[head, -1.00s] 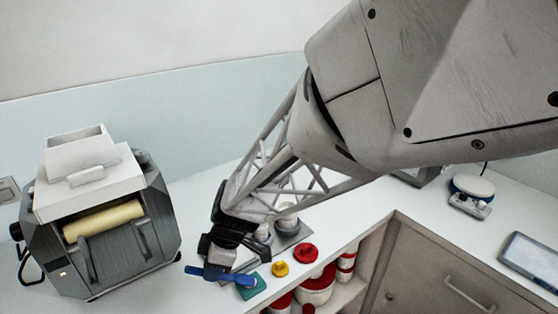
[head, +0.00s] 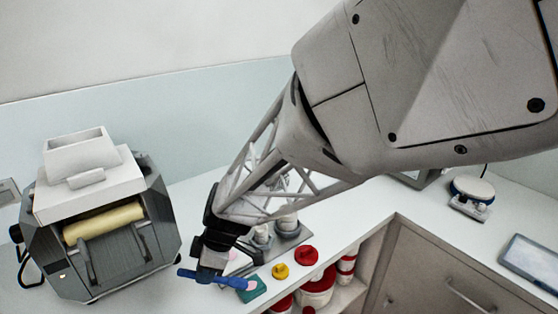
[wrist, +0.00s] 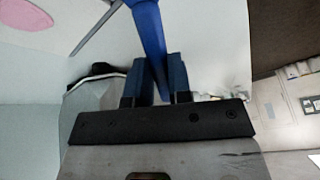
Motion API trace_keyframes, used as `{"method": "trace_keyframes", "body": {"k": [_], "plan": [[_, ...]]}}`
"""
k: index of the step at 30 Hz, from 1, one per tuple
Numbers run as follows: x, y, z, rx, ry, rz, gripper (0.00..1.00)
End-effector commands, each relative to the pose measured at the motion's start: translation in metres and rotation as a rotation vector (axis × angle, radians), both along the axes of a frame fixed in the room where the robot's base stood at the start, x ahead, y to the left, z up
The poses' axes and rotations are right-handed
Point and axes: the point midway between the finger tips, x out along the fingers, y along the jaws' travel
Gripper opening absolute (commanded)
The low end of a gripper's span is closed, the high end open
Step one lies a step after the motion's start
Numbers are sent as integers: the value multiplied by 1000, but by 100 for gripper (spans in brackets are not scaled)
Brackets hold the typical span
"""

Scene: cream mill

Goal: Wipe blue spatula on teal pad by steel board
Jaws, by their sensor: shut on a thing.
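My gripper (head: 210,275) is shut on the blue spatula (head: 188,274) and holds it low over the counter. The spatula lies roughly level, its right end at the teal pad (head: 256,295). I cannot tell whether it touches the pad. A pink patch (head: 252,285) shows on the pad beside the spatula's end. The steel board (head: 243,265) is just behind, partly hidden by my gripper. In the wrist view the spatula (wrist: 149,35) runs up from between my two fingers (wrist: 155,82). A pink spot (wrist: 25,14) shows on a pale surface there.
A grey mill with a cream roller (head: 103,220) stands at the left. A yellow knob (head: 280,271) and a red knob (head: 307,256) are right of the pad, near the counter edge. Jars on a tray (head: 290,240) stand behind. A scale (head: 472,190) is far right.

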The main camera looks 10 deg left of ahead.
Motion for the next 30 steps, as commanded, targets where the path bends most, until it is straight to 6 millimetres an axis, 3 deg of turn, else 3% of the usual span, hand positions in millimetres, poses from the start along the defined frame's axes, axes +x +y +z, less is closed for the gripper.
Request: {"method": "trace_keyframes", "body": {"k": [30], "plan": [[4,-16,-1,0,1,0,0]]}}
